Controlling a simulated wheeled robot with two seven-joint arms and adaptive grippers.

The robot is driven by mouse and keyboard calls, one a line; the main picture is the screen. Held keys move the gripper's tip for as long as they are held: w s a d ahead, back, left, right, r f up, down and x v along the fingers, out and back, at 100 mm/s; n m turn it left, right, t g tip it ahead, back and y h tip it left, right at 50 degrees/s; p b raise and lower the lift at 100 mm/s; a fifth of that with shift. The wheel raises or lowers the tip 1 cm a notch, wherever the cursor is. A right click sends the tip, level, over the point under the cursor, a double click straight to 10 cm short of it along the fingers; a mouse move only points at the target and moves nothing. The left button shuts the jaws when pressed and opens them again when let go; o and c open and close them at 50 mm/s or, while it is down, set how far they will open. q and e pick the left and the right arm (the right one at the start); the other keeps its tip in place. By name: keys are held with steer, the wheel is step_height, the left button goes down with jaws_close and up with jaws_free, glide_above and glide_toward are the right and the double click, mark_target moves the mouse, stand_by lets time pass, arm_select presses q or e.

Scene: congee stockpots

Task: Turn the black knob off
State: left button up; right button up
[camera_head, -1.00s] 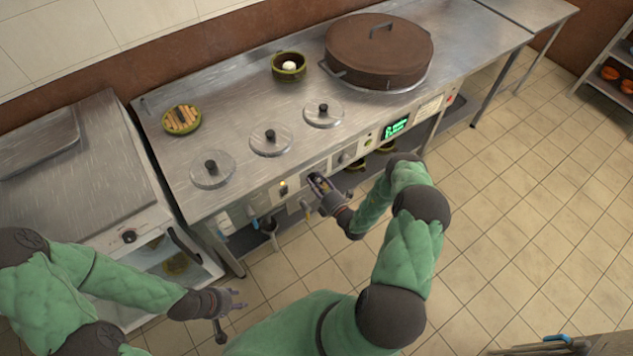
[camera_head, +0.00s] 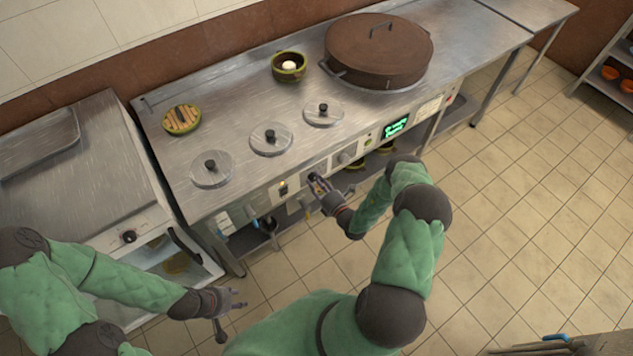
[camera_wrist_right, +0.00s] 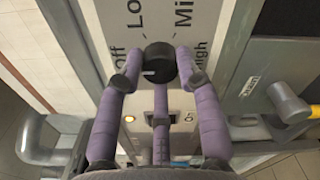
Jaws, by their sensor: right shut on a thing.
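The black knob (camera_wrist_right: 160,62) is on the steel control panel (camera_wrist_right: 205,20) in the right wrist view. "Off" is printed at its left, "Low" and "Mid" above it, and "High" at its right. A short white mark shows at the knob's lower-left edge. My right gripper (camera_wrist_right: 158,68) is shut on the knob, with purple fingers on both sides and one below. In the head view my right gripper (camera_head: 316,182) is at the stove's front panel and mostly hides the knob. My left gripper (camera_head: 240,298) is open and empty, low over the floor and away from the stove.
Another knob (camera_head: 345,157) and a green display (camera_head: 396,127) are along the same panel. Round lids (camera_head: 271,139), a green pot (camera_head: 289,67) and a large brown-lidded pot (camera_head: 379,50) are on the counter. A grey handle (camera_wrist_right: 288,102) stands out right of the gripper.

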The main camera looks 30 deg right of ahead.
steer(key=shift+d, duration=0.3)
steer(key=o, duration=1.1)
steer(key=shift+o, duration=0.2)
steer(key=shift+a, duration=0.1)
steer(key=shift+s, duration=0.1)
steer(key=s, duration=1.1)
steer(key=shift+s+d, duration=0.4)
steer(key=shift+d, duration=0.05)
